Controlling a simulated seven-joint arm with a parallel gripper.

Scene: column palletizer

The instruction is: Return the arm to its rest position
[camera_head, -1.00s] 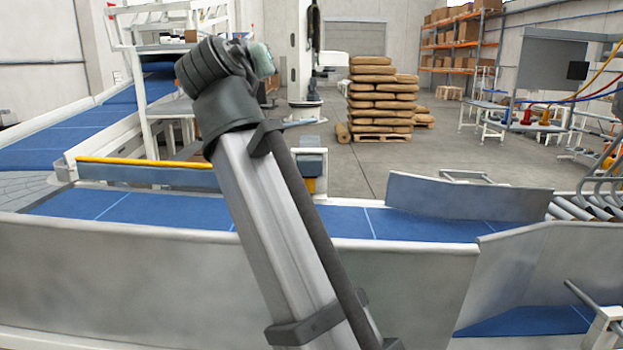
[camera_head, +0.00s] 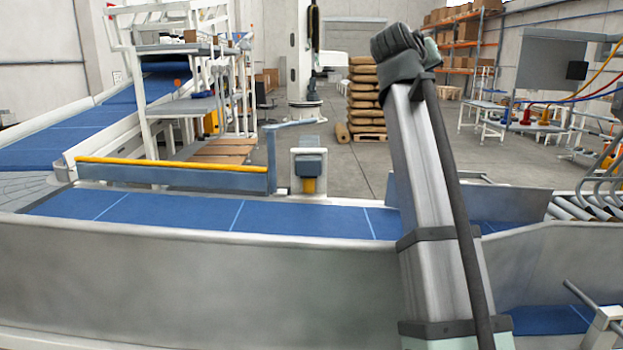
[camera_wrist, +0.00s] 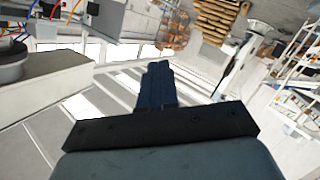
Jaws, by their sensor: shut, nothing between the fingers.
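My gripper (camera_wrist: 158,84) shows in the wrist view as two dark blue fingers pressed together with nothing between them. It is in the air, with the floor and equipment far below and beyond it. In the head view my arm rises from the bottom right, across the conveyor, and leans slightly left at its top. The gripper itself is hidden from the head view behind my arm.
A blue conveyor belt (camera_head: 200,212) with metal side walls (camera_head: 180,280) crosses in front. Stacked sacks (camera_head: 364,95) stand on a pallet behind. A grey panel (camera_head: 512,202) and rollers (camera_head: 580,207) lie right of my arm. The belt's left part is clear.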

